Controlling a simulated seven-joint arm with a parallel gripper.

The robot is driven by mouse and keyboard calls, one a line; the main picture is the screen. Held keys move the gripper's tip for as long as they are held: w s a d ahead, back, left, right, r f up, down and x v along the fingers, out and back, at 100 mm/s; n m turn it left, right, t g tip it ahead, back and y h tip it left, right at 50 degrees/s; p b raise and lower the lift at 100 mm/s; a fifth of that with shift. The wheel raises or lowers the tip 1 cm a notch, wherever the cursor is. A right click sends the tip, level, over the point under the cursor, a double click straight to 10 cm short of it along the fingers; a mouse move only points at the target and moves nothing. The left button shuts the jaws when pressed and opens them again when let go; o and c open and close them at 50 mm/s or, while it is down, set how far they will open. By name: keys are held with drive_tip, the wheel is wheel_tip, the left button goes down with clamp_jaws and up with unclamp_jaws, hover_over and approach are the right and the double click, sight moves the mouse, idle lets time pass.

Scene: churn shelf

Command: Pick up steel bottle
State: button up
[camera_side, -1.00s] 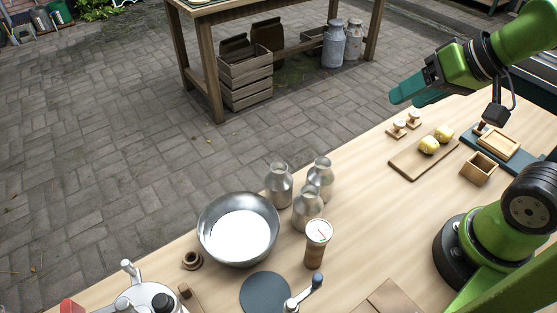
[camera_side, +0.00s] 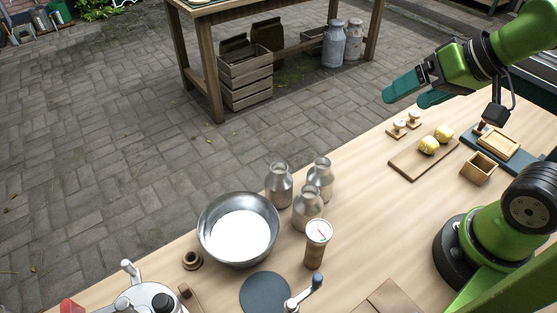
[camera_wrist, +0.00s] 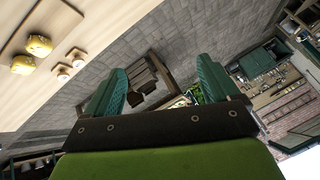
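Three steel bottles stand upright in a close group on the wooden table: one at the back left (camera_side: 279,186), one at the back right (camera_side: 320,178) and one in front (camera_side: 307,209). My gripper (camera_side: 411,93) is green with teal fingers and hangs in the air at the upper right, well above the table and apart from the bottles. Its fingers are spread with nothing between them. The wrist view also shows the two fingers (camera_wrist: 162,88) wide apart. No bottle shows in the wrist view.
A board (camera_side: 408,163) with yellow lumps, two small wooden stamps (camera_side: 398,129) and a wooden box (camera_side: 478,170) lie right. Bare tabletop (camera_side: 375,215) lies between.

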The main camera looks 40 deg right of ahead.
drive_tip(key=n+g+h, duration=0.2)
drive_tip(key=n+g, duration=0.5)
drive_tip(key=n, duration=2.6)
hover_over(279, 175)
drive_tip(key=w, duration=0.1)
wheel_tip(279, 175, down, 2)
drive_tip(key=f, duration=0.1)
drive_tip(key=shift+n, duration=0.4)
drive_tip(key=shift+w+d+f, duration=0.1)
drive_tip(key=shift+d+f, duration=0.05)
drive_tip(key=shift+f, duration=2.6)
drive_tip(key=shift+d+f, duration=0.2)
drive_tip(key=shift+f, duration=2.5)
drive_tip(key=shift+w+d+f, duration=0.1)
drive_tip(key=shift+d+f, duration=0.05)
drive_tip(key=shift+f, duration=2.6)
drive_tip(key=c, duration=1.3)
